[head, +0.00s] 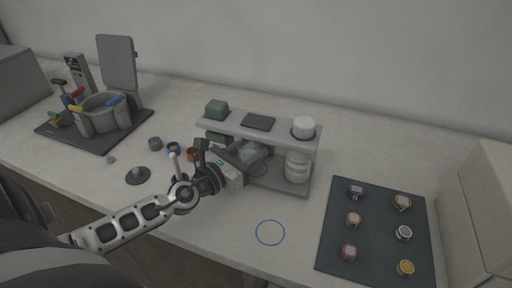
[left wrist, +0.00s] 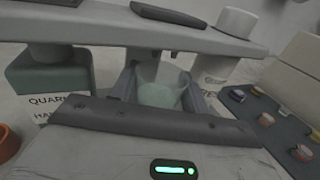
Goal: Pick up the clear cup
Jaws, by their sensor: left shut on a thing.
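The clear cup (left wrist: 162,92) shows in the left wrist view between my two fingers, under the shelf of the press. It is see-through, with a pale greenish content or base. My left gripper (head: 257,158) reaches into the gap under the press's top shelf (head: 280,133) from the left and is shut on the cup. In the head view the cup is mostly hidden by the gripper and the shelf, and I cannot tell whether it is clear of the press base (head: 290,185). My right gripper is not in view.
A dark mat (head: 375,245) with several small round pieces lies at the right. A blue ring (head: 270,232) is marked on the bare bench in front. Small cups, including an orange one (head: 193,155), stand left of the press. A grey tub (head: 103,108) with tools stands far left.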

